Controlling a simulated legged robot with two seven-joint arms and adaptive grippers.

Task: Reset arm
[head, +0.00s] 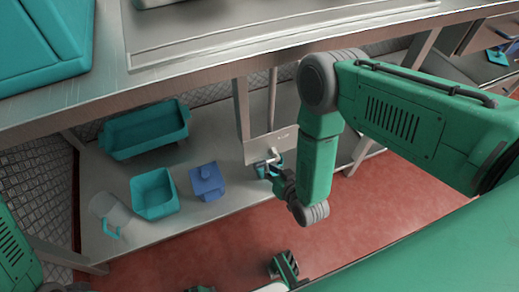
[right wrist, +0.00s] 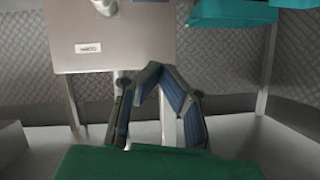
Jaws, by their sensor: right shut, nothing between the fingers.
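My right arm comes in from the right in the head view and bends down at a grey elbow joint. My right gripper (head: 268,166) is in front of the lower shelf, near a grey metal panel (head: 270,143). In the right wrist view its blue-padded fingers (right wrist: 156,72) meet at the tips in a peak, shut with nothing held. The panel, with a small white label, stands beyond the fingers there.
The lower shelf (head: 130,242) bears a long teal bin (head: 147,130), a smaller teal bin (head: 154,194), a blue block-like object (head: 207,181) and a clear jug (head: 108,212) with a teal handle. A steel counter (head: 180,88) overhangs them.

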